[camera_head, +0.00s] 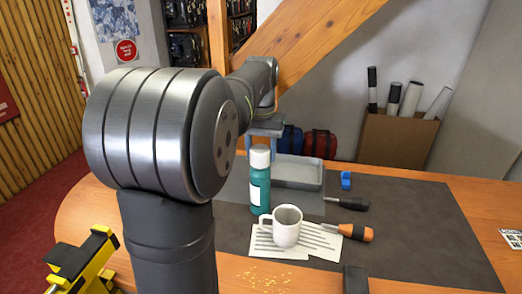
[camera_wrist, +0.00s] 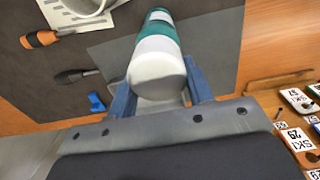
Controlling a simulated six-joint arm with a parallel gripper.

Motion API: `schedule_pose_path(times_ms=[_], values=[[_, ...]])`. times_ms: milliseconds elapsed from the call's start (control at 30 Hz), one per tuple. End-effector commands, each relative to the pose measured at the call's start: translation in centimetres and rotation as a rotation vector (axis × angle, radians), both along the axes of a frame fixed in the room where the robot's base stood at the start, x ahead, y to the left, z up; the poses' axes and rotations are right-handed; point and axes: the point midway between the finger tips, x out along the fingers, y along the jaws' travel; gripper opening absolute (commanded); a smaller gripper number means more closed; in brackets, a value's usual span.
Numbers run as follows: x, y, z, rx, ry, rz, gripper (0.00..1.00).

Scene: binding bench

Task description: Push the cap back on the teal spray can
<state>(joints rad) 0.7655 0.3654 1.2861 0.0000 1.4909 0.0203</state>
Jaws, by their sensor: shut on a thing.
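The teal spray can (camera_head: 264,206) stands upright on the dark mat, with a pale label on its side. Its white cap (camera_head: 260,158) is in line with the top of the can; I cannot tell whether it is fully seated. In the wrist view the white cap (camera_wrist: 157,72) lies between the two blue fingers of my gripper (camera_wrist: 160,84), which is shut on it. The teal body (camera_wrist: 165,30) shows beyond the cap. In the head view my gripper (camera_head: 268,134) is just above and behind the cap, its fingers partly hidden.
A white mug (camera_head: 287,227) stands on papers (camera_head: 265,242) close in front of the can. A grey tray (camera_head: 298,182) is behind. An orange-handled tool (camera_head: 355,232), a dark-handled tool (camera_head: 352,202) and a blue item (camera_head: 346,180) lie to the right. The mat's right side is clear.

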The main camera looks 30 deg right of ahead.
Motion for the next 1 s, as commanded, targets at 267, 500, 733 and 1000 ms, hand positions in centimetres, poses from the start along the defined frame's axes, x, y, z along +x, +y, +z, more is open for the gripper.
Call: schedule_pose_path(times_ms=[267, 500, 733, 1000], values=[[0.00, 0.00, -0.23, 0.000, 0.000, 0.000, 0.26], [0.01, -0.01, -0.78, 0.000, 0.000, 0.000, 0.26], [0.00, 0.00, -0.82, 0.000, 0.000, 0.000, 0.26], [0.00, 0.00, -0.81, 0.000, 0.000, 0.000, 0.72]])
